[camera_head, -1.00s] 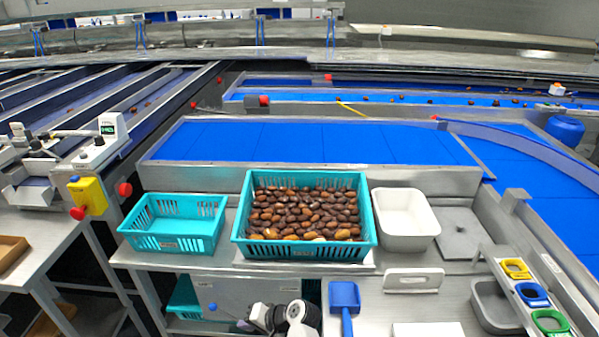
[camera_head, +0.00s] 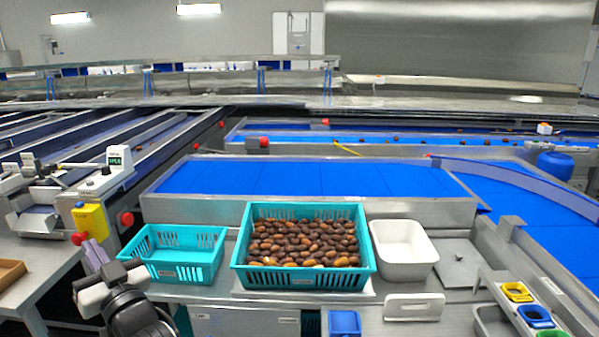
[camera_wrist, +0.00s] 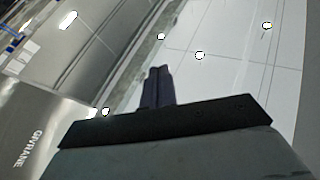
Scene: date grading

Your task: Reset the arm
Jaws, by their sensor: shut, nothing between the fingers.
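My gripper (camera_head: 97,253) shows at the lower left of the head view, raised in front of the left end of the steel bench and left of the empty teal crate (camera_head: 143,275). Its purple-grey fingers are together, with nothing between them, and they point up. In the wrist view the gripper (camera_wrist: 158,72) is also shut, with the ceiling and upper wall behind it. My dark wrist and white arm links show below the fingers in the head view.
A teal crate full of dates (camera_head: 240,276) stands mid-bench, with an empty white tub (camera_head: 402,272) to its right. A yellow box with a red button (camera_head: 92,220) is behind my gripper. A blue conveyor (camera_head: 310,178) runs behind the bench.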

